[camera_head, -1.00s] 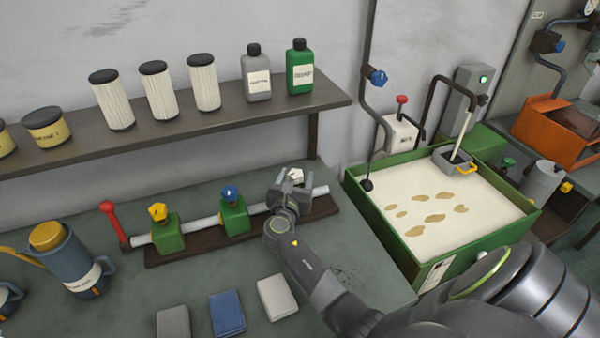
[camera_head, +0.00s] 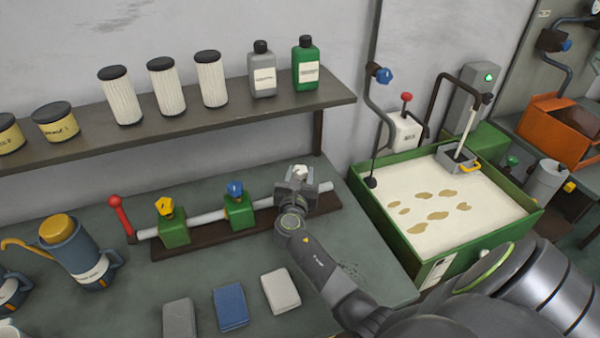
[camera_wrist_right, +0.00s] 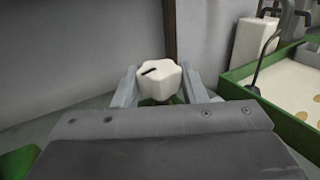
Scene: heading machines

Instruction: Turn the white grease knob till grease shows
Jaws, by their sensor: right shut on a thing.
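The white grease knob (camera_head: 299,173) sits at the right end of the pipe on the bench, mostly hidden by my right gripper (camera_head: 297,180). In the right wrist view the white knob (camera_wrist_right: 159,80) has a lobed edge and a dark slot mark on top. My right gripper (camera_wrist_right: 158,86) is shut on it, one finger on each side. A little green shows below the knob in that view. I see no grease around the knob, though its base is largely covered. My left gripper is not in view.
On the same pipe are a blue knob (camera_head: 235,188), a yellow knob (camera_head: 165,207) and a red lever (camera_head: 121,214). A green tray (camera_head: 408,245) of pale liquid with brown patches stands right. Three cloth-like pads, including a blue one (camera_head: 230,308), lie in front.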

